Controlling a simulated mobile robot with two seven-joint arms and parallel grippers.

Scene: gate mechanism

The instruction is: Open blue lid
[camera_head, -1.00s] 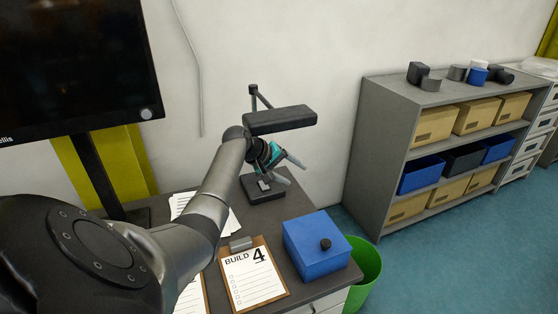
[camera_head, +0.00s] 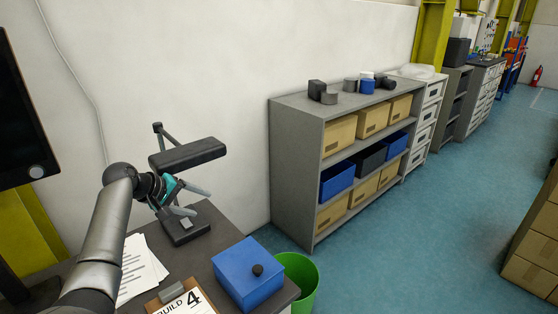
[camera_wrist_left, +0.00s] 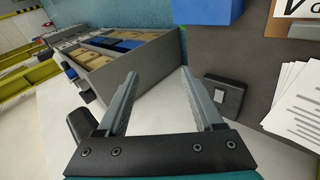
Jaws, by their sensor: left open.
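The blue box (camera_head: 246,279) with its blue lid (camera_head: 249,262) stands on the grey desk. A corner of the blue box also shows at the top of the left wrist view (camera_wrist_left: 207,9). My left gripper (camera_head: 199,200) is open and empty, beside the dark lamp-like stand and behind the box, apart from it. Its two spread fingers show in the left wrist view (camera_wrist_left: 158,76) with nothing between them. My right gripper is not in view.
The dark stand (camera_head: 188,156) rises beside my left gripper. A clipboard (camera_head: 190,303) and papers (camera_head: 139,266) lie left of the box. A green bin (camera_head: 301,284) stands right of the desk. A grey shelf (camera_head: 296,165) holds several boxes.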

